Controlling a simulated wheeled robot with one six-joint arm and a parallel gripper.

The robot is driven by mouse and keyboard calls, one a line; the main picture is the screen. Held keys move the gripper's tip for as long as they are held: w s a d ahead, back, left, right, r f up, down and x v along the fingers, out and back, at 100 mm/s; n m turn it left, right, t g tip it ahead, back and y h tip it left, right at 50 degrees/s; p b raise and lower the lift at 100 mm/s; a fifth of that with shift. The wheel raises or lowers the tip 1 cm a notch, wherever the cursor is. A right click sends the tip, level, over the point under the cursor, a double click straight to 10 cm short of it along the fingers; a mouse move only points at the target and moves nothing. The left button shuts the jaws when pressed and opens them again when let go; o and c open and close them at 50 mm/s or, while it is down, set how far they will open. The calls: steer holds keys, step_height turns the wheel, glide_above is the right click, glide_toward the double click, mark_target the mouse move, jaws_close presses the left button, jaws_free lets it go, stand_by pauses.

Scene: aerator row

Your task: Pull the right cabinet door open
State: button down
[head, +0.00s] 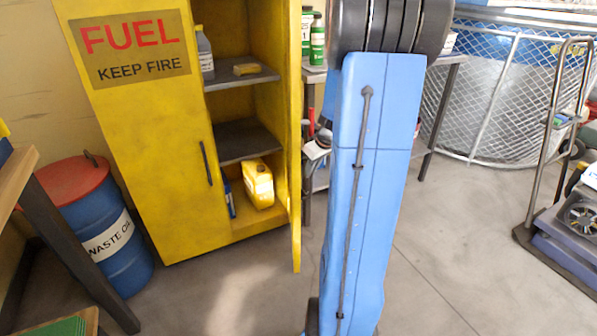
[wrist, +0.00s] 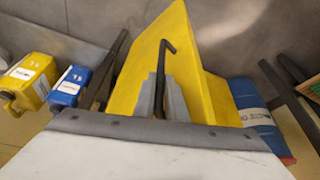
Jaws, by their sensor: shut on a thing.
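The yellow cabinet's right door (head: 296,140) stands open, swung out toward me and seen nearly edge-on in the head view. The cabinet's left door (head: 145,120) is shut, with a FUEL sign and a dark handle (head: 206,163). In the wrist view, the grey fingers of my gripper (wrist: 161,100) are shut on a dark bar handle (wrist: 166,55) in front of a yellow panel (wrist: 205,85), which appears to be the right door. In the head view my blue arm stands right of the door, and my grip on the handle is hidden.
Inside the cabinet are dark shelves (head: 248,142), a yellow jug (head: 259,184) and a pale bottle (head: 205,55). A blue waste oil drum (head: 105,225) stands at left. A hand truck (head: 552,140) and a mesh-fronted tank (head: 490,95) are at right. Floor before the cabinet is clear.

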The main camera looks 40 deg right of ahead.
steer(key=s+d+n+y, duration=0.1)
steer(key=s+d+n, duration=0.2)
steer(key=d, duration=0.7)
steer(key=shift+s+d+n+y, duration=0.2)
steer(key=shift+n+y, duration=0.1)
steer(key=shift+n, duration=0.2)
steer(key=c, duration=1.8)
jaws_free()
steer(key=shift+r, duration=0.1)
steer(key=v, duration=1.7)
steer(key=shift+r, duration=0.15)
